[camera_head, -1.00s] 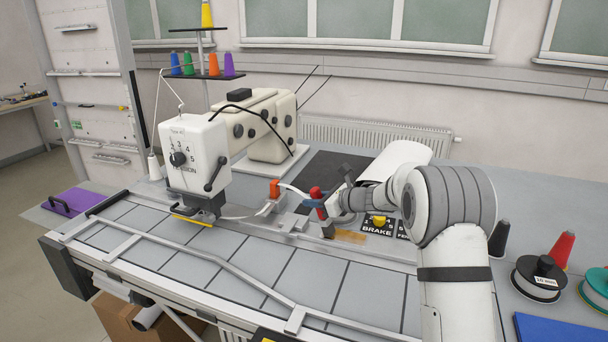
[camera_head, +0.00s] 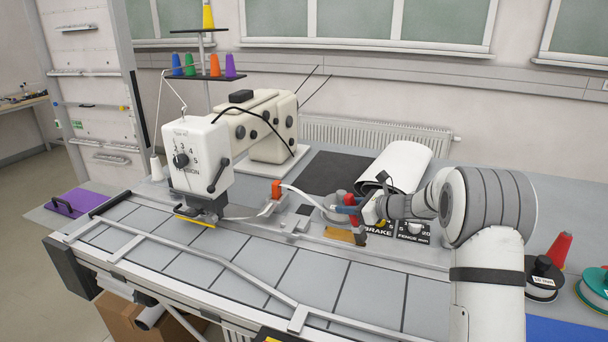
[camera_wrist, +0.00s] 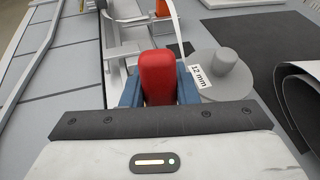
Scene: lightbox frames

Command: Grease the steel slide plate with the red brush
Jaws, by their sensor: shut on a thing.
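My gripper (camera_head: 350,212) is shut on the red brush (camera_head: 353,222), with a blue finger at its side in the head view. In the wrist view the red handle (camera_wrist: 158,77) stands upright between the two blue fingers. The dark lower end of the brush (camera_head: 360,238) is at the right edge of a tan, shiny-looking patch (camera_head: 338,236) on the grey bench surface. I cannot tell whether this patch is the slide plate or grease on it. The brush's tip is hidden in the wrist view.
A round grey disc with a knob (camera_wrist: 225,80), labelled 12 mm, stands close to the gripper. The sewing machine (camera_head: 200,155) with an orange clip (camera_head: 276,189) is to the left. A rolled white sheet (camera_head: 400,165) lies behind, and a BRAKE and FENCE panel (camera_head: 412,238) beside the gripper.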

